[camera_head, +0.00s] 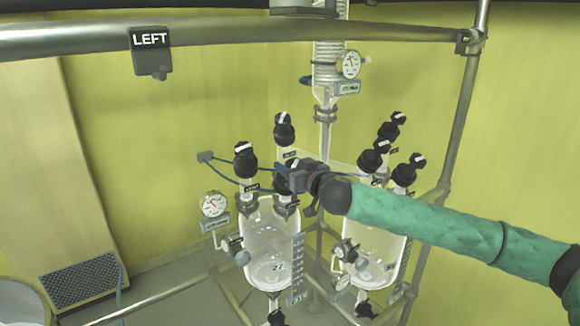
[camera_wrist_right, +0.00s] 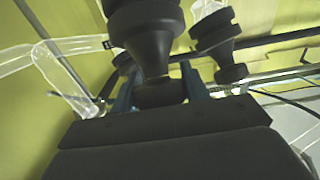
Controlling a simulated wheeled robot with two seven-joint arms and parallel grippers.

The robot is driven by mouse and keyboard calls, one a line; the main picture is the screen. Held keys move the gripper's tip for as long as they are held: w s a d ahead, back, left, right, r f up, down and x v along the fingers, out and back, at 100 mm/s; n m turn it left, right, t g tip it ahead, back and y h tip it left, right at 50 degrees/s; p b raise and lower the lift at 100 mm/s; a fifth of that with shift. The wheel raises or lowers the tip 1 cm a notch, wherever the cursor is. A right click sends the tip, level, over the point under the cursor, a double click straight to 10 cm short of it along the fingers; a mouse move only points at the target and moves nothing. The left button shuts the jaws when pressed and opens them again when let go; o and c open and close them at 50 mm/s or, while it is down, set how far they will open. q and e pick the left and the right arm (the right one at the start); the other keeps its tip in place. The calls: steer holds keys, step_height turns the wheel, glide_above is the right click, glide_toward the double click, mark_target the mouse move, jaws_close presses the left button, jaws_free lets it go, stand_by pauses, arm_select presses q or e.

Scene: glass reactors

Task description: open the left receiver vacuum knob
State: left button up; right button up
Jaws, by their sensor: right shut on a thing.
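The left receiver (camera_head: 270,245) is a clear glass vessel with several black knobs on its top, under the LEFT sign. A left-hand knob (camera_head: 245,160) and a back knob (camera_head: 284,133) have white marks on their caps. My right gripper (camera_head: 286,178) reaches in from the right and is shut on the front right black knob (camera_head: 287,202), which it partly hides. In the right wrist view the held knob (camera_wrist_right: 148,32) rises between the blue fingers of the right gripper (camera_wrist_right: 160,90). The small labels are too blurred to read. My left gripper is not in view.
A second glass receiver (camera_head: 375,245) with similar black knobs stands to the right, under my green right arm. A gauge (camera_head: 214,204) sits left of the left receiver. A metal rail (camera_head: 95,42) crosses above; another knob (camera_wrist_right: 217,45) is close in the wrist view.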

stand_by(0.6)
steer(key=o, duration=1)
steer(key=shift+d, duration=0.1)
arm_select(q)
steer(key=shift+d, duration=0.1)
arm_select(e)
steer(key=shift+s, duration=0.1)
steer(key=shift+s+d+f+b, duration=0.15)
steer(key=shift+s+b, duration=0.05)
steer(key=shift+b, duration=0.15)
arm_select(q)
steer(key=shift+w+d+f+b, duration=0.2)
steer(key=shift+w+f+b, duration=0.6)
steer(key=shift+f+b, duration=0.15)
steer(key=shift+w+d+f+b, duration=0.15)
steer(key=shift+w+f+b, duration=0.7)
steer(key=shift+b, duration=0.15)
arm_select(e)
steer(key=shift+r+v, duration=0.1)
steer(key=shift+v, duration=1.7)
steer(key=shift+r+v, duration=0.15)
steer(key=shift+v, duration=1.7)
